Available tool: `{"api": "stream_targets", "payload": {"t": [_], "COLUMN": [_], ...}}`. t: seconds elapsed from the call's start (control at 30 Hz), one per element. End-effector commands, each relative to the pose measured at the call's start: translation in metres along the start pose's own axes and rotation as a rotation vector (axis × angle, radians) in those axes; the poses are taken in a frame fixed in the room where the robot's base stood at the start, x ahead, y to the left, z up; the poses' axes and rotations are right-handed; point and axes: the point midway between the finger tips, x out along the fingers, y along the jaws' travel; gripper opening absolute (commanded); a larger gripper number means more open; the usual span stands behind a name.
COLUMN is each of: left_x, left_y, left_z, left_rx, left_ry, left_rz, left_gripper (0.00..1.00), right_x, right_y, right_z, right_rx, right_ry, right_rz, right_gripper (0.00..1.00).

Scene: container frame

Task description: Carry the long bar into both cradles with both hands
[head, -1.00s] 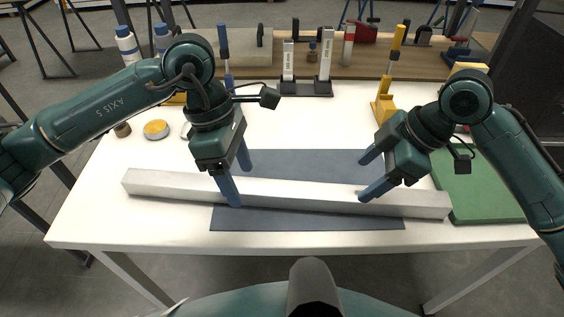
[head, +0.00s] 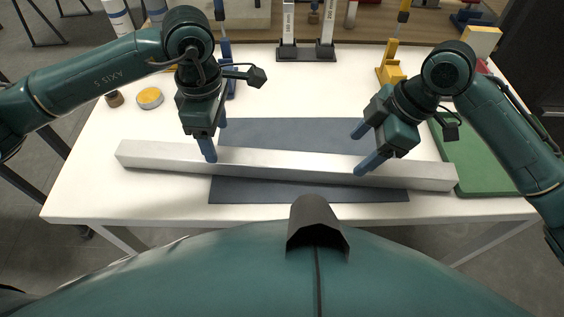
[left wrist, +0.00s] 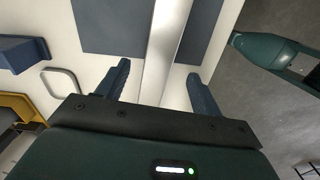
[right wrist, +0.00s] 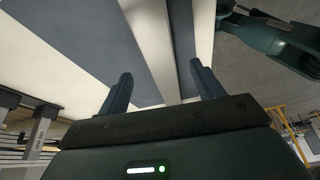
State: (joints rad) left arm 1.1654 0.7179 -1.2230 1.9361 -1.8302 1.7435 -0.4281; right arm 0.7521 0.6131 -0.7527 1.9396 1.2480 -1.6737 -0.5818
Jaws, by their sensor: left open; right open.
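The long bar (head: 285,164) is a pale square beam lying across the white table over a blue-grey mat. My left gripper (head: 216,143) is open above the bar's left part. My right gripper (head: 355,155) is open over its right part. In the left wrist view the bar (left wrist: 160,60) runs between the open fingers. In the right wrist view the bar (right wrist: 152,45) also runs between the open fingers. Neither hand grips it. A blue stand (head: 231,85) and a yellow stand (head: 391,68) are further back; I cannot tell whether these are the cradles.
The mat (head: 290,135) lies under the bar. Two white posts on a dark base (head: 306,53) stand at the back. A yellow-topped tin (head: 150,97) is at left and a green tray (head: 475,155) at right. The table's front strip is clear.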

Motion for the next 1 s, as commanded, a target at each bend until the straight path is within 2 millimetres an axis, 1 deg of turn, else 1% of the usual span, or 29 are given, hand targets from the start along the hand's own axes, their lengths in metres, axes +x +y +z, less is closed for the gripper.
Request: {"api": "stream_targets", "payload": {"t": [0.03, 0.2, 0.3, 0.4, 0.57, 0.83, 1.0], "left_x": [0.011, 0.041, 0.055, 0.064, 0.071, 0.071, 0.071], "left_y": [-0.001, -0.001, 0.000, 0.000, 0.000, 0.000, 0.000], "left_z": [0.000, 0.000, 0.000, 0.000, 0.000, 0.000, 0.000], "left_rx": [-0.002, 0.000, -0.001, -0.001, 0.001, 0.000, 0.000], "left_ry": [0.000, 0.000, 0.000, -0.001, -0.001, -0.001, -0.001], "left_rz": [-0.005, -0.003, -0.003, -0.001, 0.000, 0.000, 0.000], "left_gripper": [0.66, 0.66, 0.66, 0.66, 0.66, 0.66, 0.52], "right_x": [0.011, 0.042, 0.055, 0.064, 0.071, 0.071, 0.071], "right_y": [-0.001, -0.001, 0.000, 0.000, 0.000, 0.000, 0.000], "right_z": [0.000, 0.000, 0.000, 0.000, 0.000, 0.000, 0.000], "right_rx": [0.002, 0.001, 0.002, 0.001, 0.000, 0.000, 0.000], "right_ry": [0.001, 0.001, 0.001, 0.001, 0.000, 0.000, 0.000], "right_rz": [-0.005, -0.003, -0.002, -0.001, 0.001, 0.001, 0.001], "right_gripper": [0.66, 0.66, 0.66, 0.66, 0.66, 0.66, 0.52]}}
